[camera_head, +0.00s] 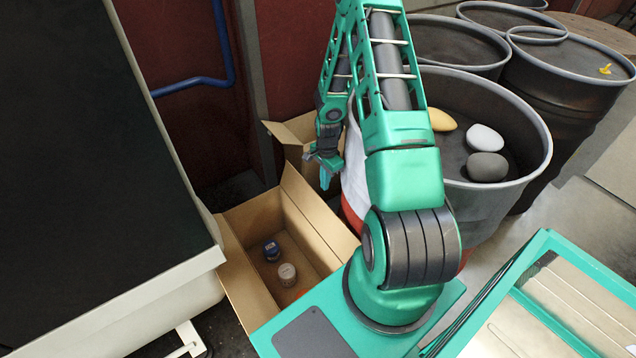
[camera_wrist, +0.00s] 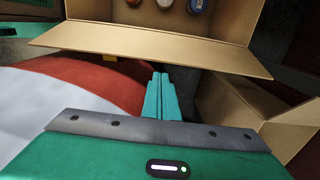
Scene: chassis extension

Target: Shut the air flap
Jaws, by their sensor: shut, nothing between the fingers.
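I cannot make out an air flap in either view. My gripper (camera_head: 325,178) hangs low at the end of my green arm, above and beside an open cardboard box, near a second carton behind it. In the wrist view its two teal fingers (camera_wrist: 158,90) are pressed together with nothing between them. The fingertips point toward the flap of the cardboard box (camera_wrist: 150,41); I cannot tell the gap between them.
The open box (camera_head: 235,263) holds small cans (camera_head: 287,273). A second carton (camera_head: 290,130) stands behind. A red and white round object (camera_wrist: 60,90) lies under my gripper. Dark drums (camera_head: 500,215) crowd the right, one holding stones. A large dark panel (camera_head: 80,150) stands left.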

